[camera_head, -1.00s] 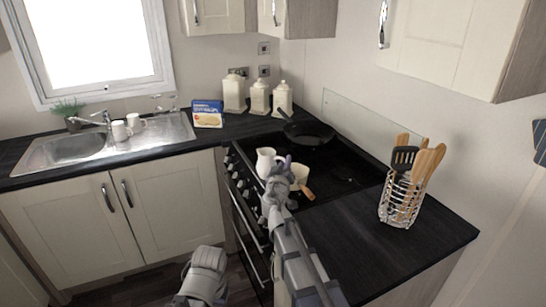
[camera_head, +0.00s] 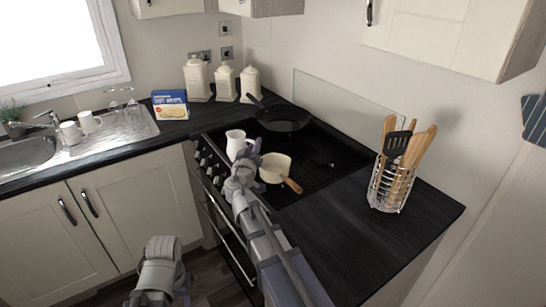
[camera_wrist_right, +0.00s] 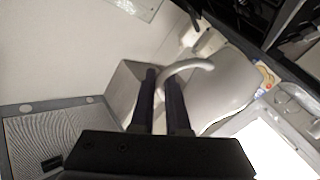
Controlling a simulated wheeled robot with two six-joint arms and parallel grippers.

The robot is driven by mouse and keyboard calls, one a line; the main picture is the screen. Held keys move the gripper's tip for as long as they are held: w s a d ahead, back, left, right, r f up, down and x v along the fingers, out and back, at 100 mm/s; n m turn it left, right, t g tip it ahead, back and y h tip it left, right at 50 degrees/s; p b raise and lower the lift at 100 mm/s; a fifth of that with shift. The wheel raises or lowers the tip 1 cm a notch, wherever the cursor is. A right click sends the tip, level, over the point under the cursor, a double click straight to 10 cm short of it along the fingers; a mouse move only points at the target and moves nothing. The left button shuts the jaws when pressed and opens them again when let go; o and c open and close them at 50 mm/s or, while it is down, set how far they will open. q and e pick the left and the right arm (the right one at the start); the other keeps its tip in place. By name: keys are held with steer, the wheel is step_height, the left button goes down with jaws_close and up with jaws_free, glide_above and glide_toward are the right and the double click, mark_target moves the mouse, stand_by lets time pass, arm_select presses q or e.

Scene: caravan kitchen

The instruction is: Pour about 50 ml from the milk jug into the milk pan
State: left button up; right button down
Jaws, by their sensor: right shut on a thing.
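The milk jug (camera_head: 237,143) is small and white. In the camera_head view it is close to upright, at the left of the milk pan (camera_head: 275,168). My right gripper (camera_head: 254,150) is shut on the jug's handle. In the right wrist view the curved handle (camera_wrist_right: 185,67) passes between the two dark fingers (camera_wrist_right: 162,100), with the pale jug body (camera_wrist_right: 220,90) beyond. The pan is cream with a wooden handle and sits on the black hob; no contents can be made out. I cannot tell the jug's height above the hob. My left gripper is out of view; only its arm shows.
A dark frying pan (camera_head: 283,117) stands at the back of the hob (camera_head: 325,155). A utensil basket (camera_head: 391,183) stands on the right worktop. Canisters (camera_head: 226,84) and a blue box (camera_head: 170,105) stand at the back left. The front right worktop (camera_head: 340,225) is clear.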

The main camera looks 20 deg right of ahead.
steer(key=s+d+m+g+h, duration=0.5)
steer(key=s+d, duration=0.8)
steer(key=s, duration=0.3)
steer(key=shift+s+d+f+m+g+h+b, duration=0.3)
steer(key=shift+d+f+g+h+b, duration=0.15)
steer(key=shift+g, duration=0.45)
steer(key=shift+w+a+r, duration=0.15)
steer(key=w+a+r+n+g+p, duration=0.1)
steer(key=w+a+r+n+p, duration=0.1)
steer(key=w+n+p, duration=0.5)
steer(key=shift+w+a+r+n+g+y, duration=0.15)
steer(key=shift+w+r+n+g+y, duration=0.45)
steer(key=shift+n, duration=0.5)
